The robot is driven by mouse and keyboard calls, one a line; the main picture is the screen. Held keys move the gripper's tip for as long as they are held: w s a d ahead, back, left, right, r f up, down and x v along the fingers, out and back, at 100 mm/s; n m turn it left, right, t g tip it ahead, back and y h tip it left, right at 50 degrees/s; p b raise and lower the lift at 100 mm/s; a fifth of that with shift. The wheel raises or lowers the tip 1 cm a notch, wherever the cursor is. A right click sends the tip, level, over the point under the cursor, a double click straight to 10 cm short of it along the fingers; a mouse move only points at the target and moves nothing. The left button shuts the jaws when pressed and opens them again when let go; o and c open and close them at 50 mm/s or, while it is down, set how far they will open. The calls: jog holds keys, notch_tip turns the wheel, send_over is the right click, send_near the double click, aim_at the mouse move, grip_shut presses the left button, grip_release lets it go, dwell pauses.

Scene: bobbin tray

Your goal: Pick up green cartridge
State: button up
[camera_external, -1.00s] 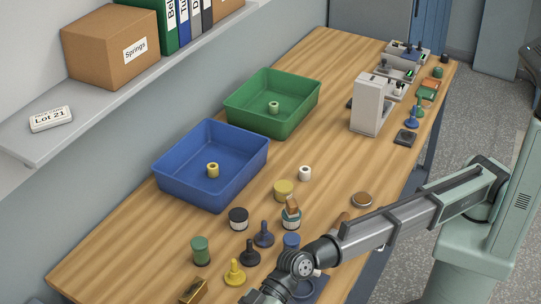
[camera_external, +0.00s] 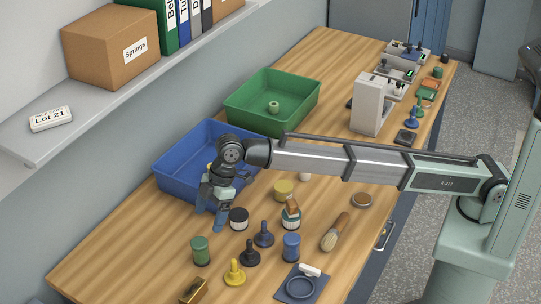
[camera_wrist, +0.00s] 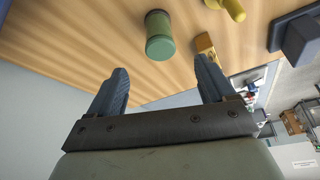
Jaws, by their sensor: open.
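The green cartridge (camera_external: 200,250) is a short upright cylinder with a dark base on the front left of the table. In the wrist view a green cylinder (camera_wrist: 160,38) shows ahead of and between the fingers, apart from them. My gripper (camera_external: 211,222) is over the table near the front corner of the blue tray, beyond the green cartridge and above it. Its two blue-grey fingers also show in the wrist view (camera_wrist: 160,88), spread apart with nothing between them.
A blue tray (camera_external: 176,190) is behind my gripper and a green tray (camera_external: 240,115) farther back. A black-lidded jar (camera_external: 238,218), a yellow pawn-like piece (camera_external: 235,272), dark pieces and a brass block (camera_external: 194,290) are near the cartridge. Bare table lies left of it.

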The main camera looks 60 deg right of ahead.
aim_at(195, 264)
jog(key=x, duration=1.3)
jog(key=shift+w+a+f, duration=0.1)
jog(key=shift+a+f, duration=0.05)
jog(key=shift+a, duration=0.05)
jog(key=c, duration=1.1)
jog(key=shift+c, duration=0.2)
